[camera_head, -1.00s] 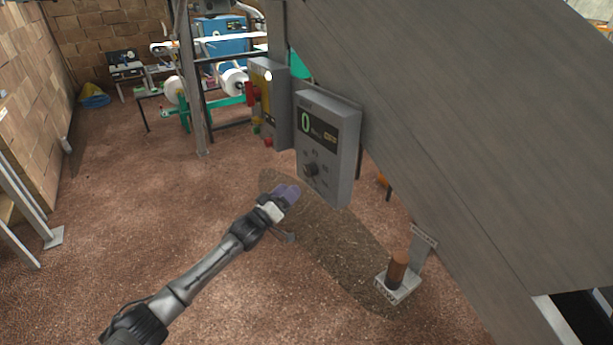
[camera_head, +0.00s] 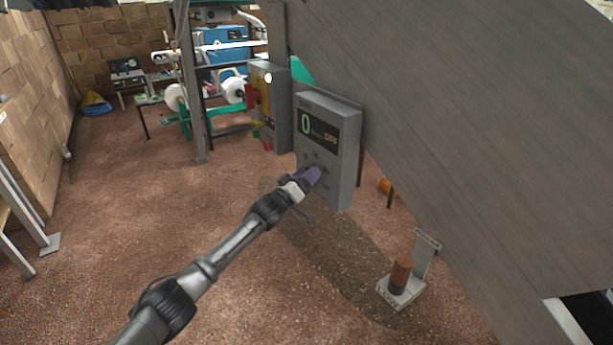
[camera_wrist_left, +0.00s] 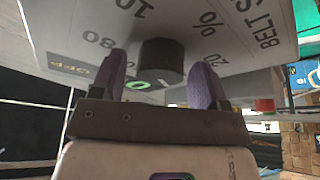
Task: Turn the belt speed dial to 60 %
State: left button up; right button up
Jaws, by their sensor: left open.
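The grey control box (camera_head: 345,185) hangs on the side of the large grey panel. Its display (camera_head: 318,129) reads a green 0, with yellow lettering at its right. In the left wrist view the dark round belt speed dial (camera_wrist_left: 161,61) stands out from the marked face, with numbers around it. My left gripper (camera_head: 312,175) is at the lower part of the box and covers the dial in the head view. In the left wrist view its purple fingers (camera_wrist_left: 160,82) are open, one on each side of the dial. Contact cannot be told. My right gripper is not in view.
A second grey box (camera_head: 270,105) with a yellow front and red parts is just behind. The big grey panel (camera_head: 460,120) fills the right side. A brown cylinder (camera_head: 401,273) on a metal bracket stands lower right. Open floor (camera_head: 130,220) lies left.

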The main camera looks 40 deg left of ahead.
pick_arm(q)
jog(key=shift+c, duration=0.2)
jog(key=c, duration=0.9)
jog(key=shift+m, duration=0.3)
jog(key=shift+a+m+g+h+b, duration=0.1)
jog(key=shift+m+g+h+b, duration=0.25)
jog(key=shift+m+h, duration=1.75)
jog(key=shift+d+m+g+h+b, duration=0.15)
jog(key=shift+m+g+h, duration=0.45)
jog(key=shift+m, duration=2.75)
jog(key=shift+a+m+g+h+b, duration=0.15)
jog(key=shift+m+g+h+b, duration=0.15)
jog(key=shift+m+h, duration=1.85)
jog(key=shift+m+y, duration=0.65)
jog(key=shift+m, duration=0.15)
